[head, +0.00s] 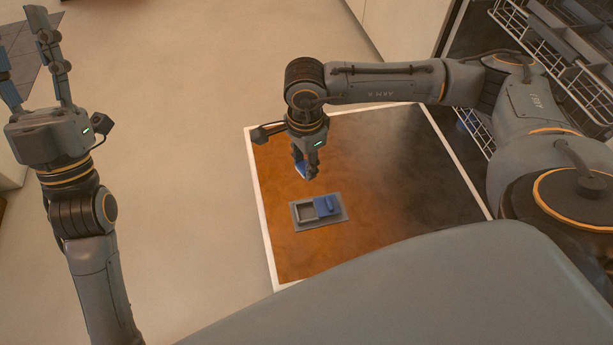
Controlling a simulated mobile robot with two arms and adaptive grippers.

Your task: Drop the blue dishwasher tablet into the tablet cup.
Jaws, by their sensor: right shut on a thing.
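The blue tablet (303,172) is between the fingertips of my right gripper (305,175), which is shut on it and points down. The tablet cup (306,213) is a small grey open compartment in a grey plate, with a blue lid or part (326,206) on its right. The tablet is held above and beyond the cup in the picture; its exact height cannot be told. My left gripper (38,58) is at the upper left, fingers up and spread apart, empty, far from the cup.
The cup plate lies on a brown-orange panel with white edges (262,215), which looks like the opened dishwasher door. Dish racks (560,60) stand at the upper right. Pale floor (190,170) lies clear to the left of the panel.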

